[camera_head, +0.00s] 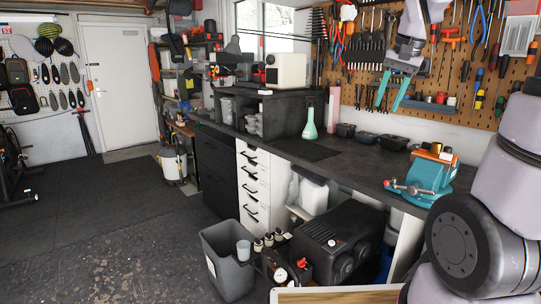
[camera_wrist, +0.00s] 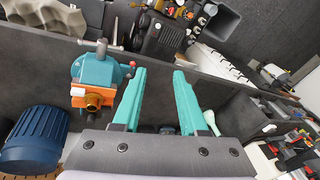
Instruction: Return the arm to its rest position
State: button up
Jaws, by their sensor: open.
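My gripper (camera_head: 387,106) hangs at the upper right in the head view, in front of the tool pegboard and above the dark workbench top. Its two teal fingers point down and are spread apart. In the wrist view my gripper (camera_wrist: 158,74) shows both fingers parted with nothing between them. The wrist and part of the arm show above the fingers in the head view; the arm's middle links are out of frame.
A teal vise (camera_head: 428,180) stands on the workbench (camera_head: 345,165) at the right. The pegboard (camera_head: 455,95) with hanging tools is behind. A blue cylindrical object (camera_wrist: 35,138) is left in the wrist view. Floor at left is largely clear.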

jog(key=s+a+r+n+t, duration=0.1)
jog(key=s+a+t, duration=0.1)
jog(key=s, duration=0.6)
jog(key=s+a+r+n+t, duration=0.1)
jog(key=s+a, duration=0.3)
jog(key=s, duration=0.4)
jog(key=shift+n+t+y, duration=0.4)
